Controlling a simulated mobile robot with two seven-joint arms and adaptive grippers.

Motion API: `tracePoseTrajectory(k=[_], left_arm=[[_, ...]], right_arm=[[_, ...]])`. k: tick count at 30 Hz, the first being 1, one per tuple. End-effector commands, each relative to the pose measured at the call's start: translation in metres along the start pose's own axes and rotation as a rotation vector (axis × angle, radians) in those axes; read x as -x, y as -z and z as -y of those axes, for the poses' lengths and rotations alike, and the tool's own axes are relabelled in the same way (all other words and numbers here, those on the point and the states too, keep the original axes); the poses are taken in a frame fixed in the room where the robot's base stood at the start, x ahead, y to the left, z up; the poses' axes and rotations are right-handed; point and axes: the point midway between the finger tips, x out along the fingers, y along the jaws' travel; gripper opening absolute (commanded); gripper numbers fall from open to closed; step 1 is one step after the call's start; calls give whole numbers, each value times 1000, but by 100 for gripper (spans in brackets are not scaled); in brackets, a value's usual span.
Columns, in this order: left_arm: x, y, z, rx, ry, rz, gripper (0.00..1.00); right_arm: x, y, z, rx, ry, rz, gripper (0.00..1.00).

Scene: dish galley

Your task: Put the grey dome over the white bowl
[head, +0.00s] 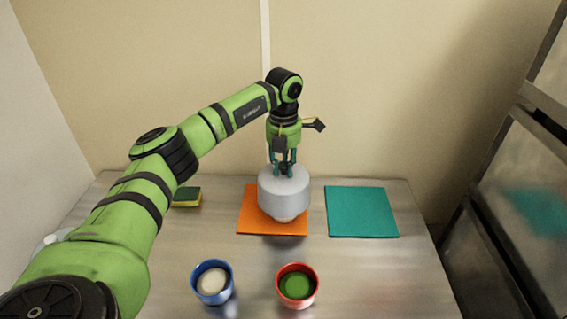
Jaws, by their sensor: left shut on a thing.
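The grey dome (284,194) is upright above the orange mat (250,222). My left gripper (284,170) points straight down and is shut on the top of the dome. The white bowl (284,217) shows only as a small pale base under the dome's lower edge. The rest of the bowl is hidden by the dome. I cannot tell whether the dome rests on the bowl or hangs just above it. My right gripper is not in view.
A blue cup (212,296) and a red cup (297,304) stand in front. A teal mat (361,212) lies bare to the right. A sponge (187,197) lies to the left. A pale round thing (48,240) is partly hidden behind my left arm.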

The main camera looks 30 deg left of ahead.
Motion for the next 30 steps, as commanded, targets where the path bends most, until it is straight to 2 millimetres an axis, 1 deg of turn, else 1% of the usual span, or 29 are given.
tracePoseTrajectory(k=[1,18,24,30], left_arm=[[-6,0,0,0,0,0,0],[-50,0,0,-1,0,-1,0],[-56,0,0,-1,0,0,0],[-56,0,0,-1,0,0,0]], right_arm=[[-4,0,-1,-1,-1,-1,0],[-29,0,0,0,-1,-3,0],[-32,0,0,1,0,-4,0],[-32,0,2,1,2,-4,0]])
